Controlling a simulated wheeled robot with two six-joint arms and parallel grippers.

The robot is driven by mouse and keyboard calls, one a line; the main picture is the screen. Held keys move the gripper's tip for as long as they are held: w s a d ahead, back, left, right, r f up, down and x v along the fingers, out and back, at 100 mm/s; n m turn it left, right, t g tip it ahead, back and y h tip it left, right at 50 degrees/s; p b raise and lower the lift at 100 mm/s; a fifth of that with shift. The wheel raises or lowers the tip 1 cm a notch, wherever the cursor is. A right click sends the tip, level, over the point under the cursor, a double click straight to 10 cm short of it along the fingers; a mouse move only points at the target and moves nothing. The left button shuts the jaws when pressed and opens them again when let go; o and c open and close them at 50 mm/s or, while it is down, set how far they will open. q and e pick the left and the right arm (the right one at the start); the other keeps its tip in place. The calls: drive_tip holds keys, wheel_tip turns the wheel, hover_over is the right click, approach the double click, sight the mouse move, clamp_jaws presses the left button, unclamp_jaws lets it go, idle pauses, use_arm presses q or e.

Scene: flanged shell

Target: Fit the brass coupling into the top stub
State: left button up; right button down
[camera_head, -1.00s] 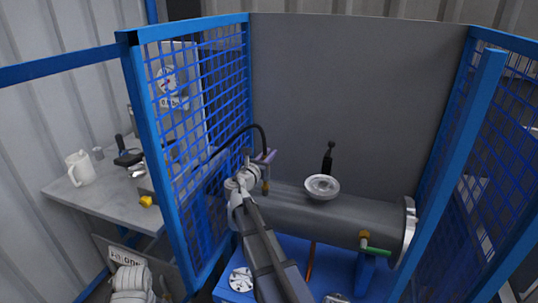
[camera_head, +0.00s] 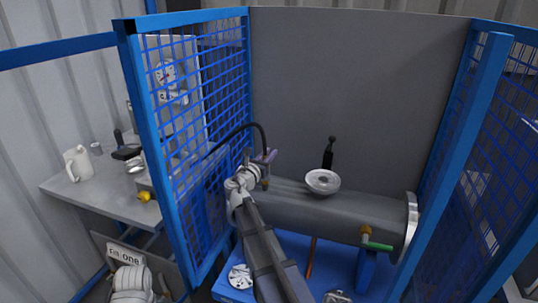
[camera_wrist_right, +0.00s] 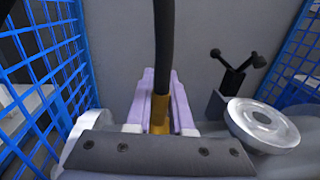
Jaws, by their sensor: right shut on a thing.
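The brass coupling (camera_head: 266,184) sits on the end of a black hose (camera_head: 262,138). My right gripper (camera_head: 266,158) is shut on it, and the coupling points down just over the left part of the grey shell (camera_head: 300,208). In the right wrist view the brass (camera_wrist_right: 159,115) stands between the two pale purple fingers (camera_wrist_right: 159,100), with the hose rising from it. A round pale flange (camera_head: 322,182) stands on top of the shell, right of the gripper. I cannot tell whether the coupling touches a stub; its lower end is hidden in the wrist view. My left gripper is not in view.
Blue mesh panels (camera_head: 190,95) stand close on the left and right, with a grey wall (camera_head: 360,90) behind. A black-handled clamp (camera_head: 328,155) rises behind the flange. A brass valve with a green handle (camera_head: 378,246) sits on the shell's front right.

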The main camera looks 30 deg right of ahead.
drive_tip(key=shift+f+b, duration=0.35)
drive_tip(key=shift+f, duration=0.15)
drive_tip(key=c, duration=0.7)
unclamp_jaws()
drive_tip(key=v, duration=0.8)
